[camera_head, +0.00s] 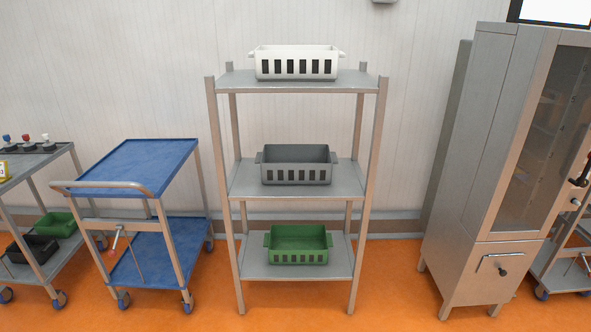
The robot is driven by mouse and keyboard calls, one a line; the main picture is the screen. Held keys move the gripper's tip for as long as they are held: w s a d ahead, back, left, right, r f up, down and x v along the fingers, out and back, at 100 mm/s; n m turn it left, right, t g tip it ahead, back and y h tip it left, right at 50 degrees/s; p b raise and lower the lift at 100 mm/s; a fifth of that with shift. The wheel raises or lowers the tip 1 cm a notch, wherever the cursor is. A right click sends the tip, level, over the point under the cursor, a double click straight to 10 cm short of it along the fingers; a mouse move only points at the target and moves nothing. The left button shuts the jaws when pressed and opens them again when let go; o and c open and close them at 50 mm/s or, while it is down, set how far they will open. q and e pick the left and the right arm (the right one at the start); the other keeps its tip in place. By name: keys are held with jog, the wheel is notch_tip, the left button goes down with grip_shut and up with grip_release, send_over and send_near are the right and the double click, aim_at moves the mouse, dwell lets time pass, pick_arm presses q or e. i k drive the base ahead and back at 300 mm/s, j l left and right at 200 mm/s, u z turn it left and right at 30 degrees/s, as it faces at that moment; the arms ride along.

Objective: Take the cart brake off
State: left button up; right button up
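A two-shelf cart (142,165) with blue trays stands left of the middle, its grey push handle (100,187) facing me. Below the handle a light-coloured lever (117,238) hangs from a grey crossbar (135,226). It slants down to the left and has a small red tip. Both of the cart's blue trays are empty. Its casters rest on the orange floor. Neither of my grippers is in view.
A steel rack (300,185) with white, grey and green baskets stands in the middle. A grey cart (40,160) is close on the left. A steel cabinet (495,170) stands right, with another cart (565,270) partly behind it. Orange floor (395,280) is clear between rack and cabinet.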

aim_at(112, 253)
jog(key=u, duration=1.3)
jog(key=i+u, duration=0.25)
jog(key=i, duration=0.2)
jog(key=i+l+u, duration=0.25)
jog(key=i, duration=0.25)
jog(key=i+l+u, duration=0.2)
jog(key=i, duration=0.25)
jog(key=i+l+u, duration=0.25)
jog(key=i, duration=0.15)
